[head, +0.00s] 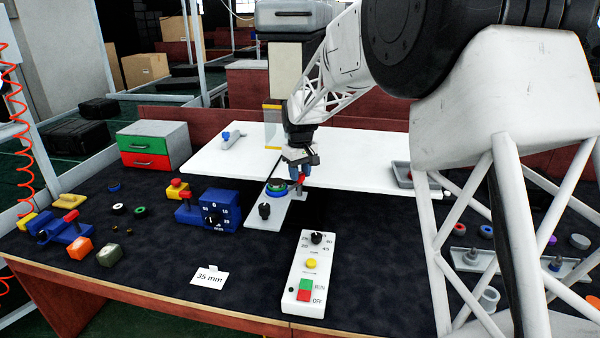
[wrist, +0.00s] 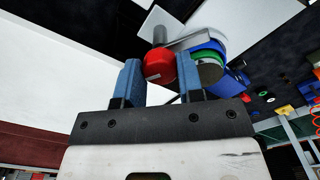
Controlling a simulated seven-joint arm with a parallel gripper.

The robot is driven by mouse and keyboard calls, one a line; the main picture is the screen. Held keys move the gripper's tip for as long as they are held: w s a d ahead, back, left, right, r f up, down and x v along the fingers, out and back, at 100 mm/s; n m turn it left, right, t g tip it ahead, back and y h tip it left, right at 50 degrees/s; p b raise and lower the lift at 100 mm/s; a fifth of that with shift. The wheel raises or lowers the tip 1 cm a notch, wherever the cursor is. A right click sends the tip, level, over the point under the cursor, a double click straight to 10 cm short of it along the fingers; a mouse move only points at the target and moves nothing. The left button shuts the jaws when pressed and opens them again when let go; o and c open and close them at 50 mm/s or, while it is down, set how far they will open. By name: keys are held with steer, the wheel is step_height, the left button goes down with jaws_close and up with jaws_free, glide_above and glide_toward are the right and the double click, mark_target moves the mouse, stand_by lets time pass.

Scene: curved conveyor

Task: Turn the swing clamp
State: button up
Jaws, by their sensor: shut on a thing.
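The swing clamp's red knob (head: 301,181) stands on a small white plate (head: 268,224) at the centre of the bench, partly covered by my gripper (head: 298,172). In the wrist view the red knob (wrist: 160,66) sits between my two blue fingertips (wrist: 162,78), which are shut on it. A grey post and a flat grey arm show just beyond the knob. Beside the knob lie a green ring (wrist: 207,58) and a blue ring (wrist: 208,45). The rings also show left of my gripper in the head view (head: 276,189). The clamp's base is mostly hidden.
A black knob (head: 264,211) stands on the plate's near end. A control box (head: 304,270) is in front, a blue dial unit (head: 222,209) to the left. A white table (head: 352,150) lies behind. A "35 mm" card (head: 209,278) is front left; dark bench around it is clear.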

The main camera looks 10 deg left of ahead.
mark_target(300, 174)
steer(key=m, duration=1.2)
stand_by(0.4)
steer(key=o, duration=0.9)
steer(key=shift+r, duration=0.1)
steer(key=shift+r, duration=3.8)
